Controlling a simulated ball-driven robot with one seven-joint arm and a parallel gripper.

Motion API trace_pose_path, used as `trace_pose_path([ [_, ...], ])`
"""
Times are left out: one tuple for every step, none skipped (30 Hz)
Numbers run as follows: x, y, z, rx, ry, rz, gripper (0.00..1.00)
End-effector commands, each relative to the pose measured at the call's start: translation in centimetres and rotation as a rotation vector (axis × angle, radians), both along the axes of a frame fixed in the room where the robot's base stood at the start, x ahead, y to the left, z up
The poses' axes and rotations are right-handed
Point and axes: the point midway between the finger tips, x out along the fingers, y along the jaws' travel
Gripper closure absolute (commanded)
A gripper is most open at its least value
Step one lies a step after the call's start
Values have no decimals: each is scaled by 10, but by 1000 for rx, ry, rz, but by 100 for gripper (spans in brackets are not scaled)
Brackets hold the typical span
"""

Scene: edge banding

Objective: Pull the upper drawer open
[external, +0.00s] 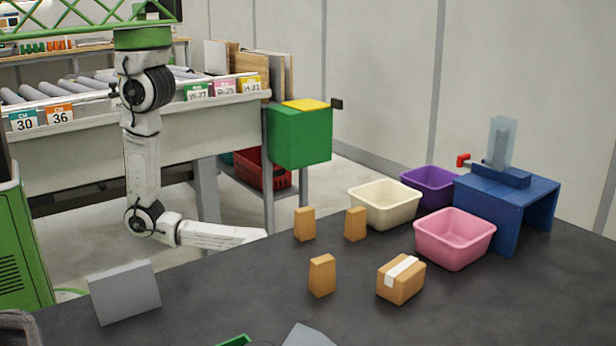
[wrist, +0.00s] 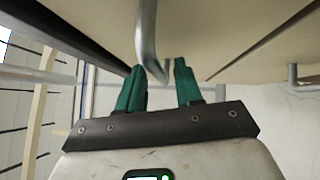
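In the wrist view my gripper (wrist: 162,78) has two green fingers, spread apart with a gap between them. A curved grey metal handle (wrist: 147,36) runs down from the top of the picture, and its lower bend shows between or just beyond the fingertips. I cannot tell whether the fingers touch it. The handle is on a cream front panel (wrist: 90,20), seen at a steep angle. Another cream panel (wrist: 265,58) with its own grey handle (wrist: 294,77) is at the right. In the external view the drawers and my gripper are hidden below the dark table's edge.
The dark table top (external: 230,290) holds a carton (external: 400,284), several small tan blocks (external: 322,276), a pink bin (external: 455,240), a cream bin (external: 385,206), a purple bin (external: 428,184), a blue stand (external: 505,200) and a grey slanted panel (external: 124,292). A roller conveyor (external: 60,90) stands behind.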

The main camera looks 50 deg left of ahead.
Motion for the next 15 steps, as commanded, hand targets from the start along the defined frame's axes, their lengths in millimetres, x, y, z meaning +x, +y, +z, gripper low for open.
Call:
trace_pose_path([
  [4,-4,1,-1,-1,0,65],
  [6,-6,1,-1,-1,0,65],
  [8,-8,1,0,-1,0,65],
  [9,-9,2,0,-1,0,65],
  [10,-10,2,0,-1,0,65],
  [10,-10,2,1,-1,0,65],
  [11,-11,2,1,-1,0,65],
  [11,-11,2,1,0,0,65],
  [11,-11,2,1,0,0,65],
  [11,-11,2,1,0,0,65],
  [11,-11,2,1,0,0,65],
  [11,-11,2,1,0,0,65],
  [11,-11,2,1,0,0,65],
  [11,-11,2,1,0,0,65],
  [11,-11,2,1,0,0,67],
])
